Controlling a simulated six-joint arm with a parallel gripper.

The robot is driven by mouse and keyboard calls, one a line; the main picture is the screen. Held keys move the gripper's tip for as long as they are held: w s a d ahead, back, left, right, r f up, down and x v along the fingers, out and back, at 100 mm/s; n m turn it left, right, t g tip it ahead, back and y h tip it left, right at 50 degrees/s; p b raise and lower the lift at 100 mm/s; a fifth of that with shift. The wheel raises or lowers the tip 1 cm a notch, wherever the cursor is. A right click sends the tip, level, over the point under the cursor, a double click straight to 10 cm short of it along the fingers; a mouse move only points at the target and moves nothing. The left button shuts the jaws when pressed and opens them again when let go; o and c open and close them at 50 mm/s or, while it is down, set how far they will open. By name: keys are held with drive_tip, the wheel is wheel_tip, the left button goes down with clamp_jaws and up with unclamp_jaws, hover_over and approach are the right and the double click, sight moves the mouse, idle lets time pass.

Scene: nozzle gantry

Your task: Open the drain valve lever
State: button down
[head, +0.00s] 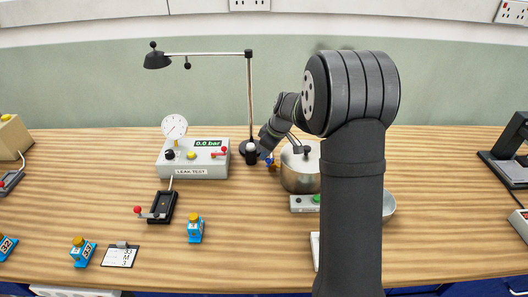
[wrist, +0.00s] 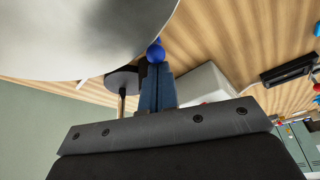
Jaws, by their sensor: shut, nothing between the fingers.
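A steel pot (head: 300,172) stands right of centre in the head view, partly behind my arm. Its pale curved wall (wrist: 80,30) fills the upper left of the wrist view. A small blue ball knob (wrist: 155,52), which looks like the lever's end, is just beyond my fingertips; I cannot tell whether they touch it. The rest of the lever is hidden. My gripper (wrist: 156,72) is shut and empty, close beside the pot. In the head view my gripper (head: 265,156) is small, at the pot's left side.
The leak test box (head: 193,160) with gauge and red lever is left of the pot. A lamp's base (head: 249,148) stands just behind my gripper. A black fixture (head: 158,207) and blue numbered parts (head: 195,230) lie in front. Bare wood separates them.

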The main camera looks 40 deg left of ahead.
drive_tip(key=shift+d+n, duration=0.3)
drive_tip(key=shift+n, duration=0.2)
drive_tip(key=shift+w, duration=0.2)
drive_tip(key=shift+w+a, duration=0.25)
drive_tip(key=shift+w, duration=0.35)
drive_tip(key=shift+s+a, duration=0.2)
drive_tip(key=shift+a, duration=0.25)
wheel_tip(320, 180, up, 10)
drive_tip(key=shift+w+d, duration=0.15)
drive_tip(key=shift+d, duration=0.1)
idle(0.4)
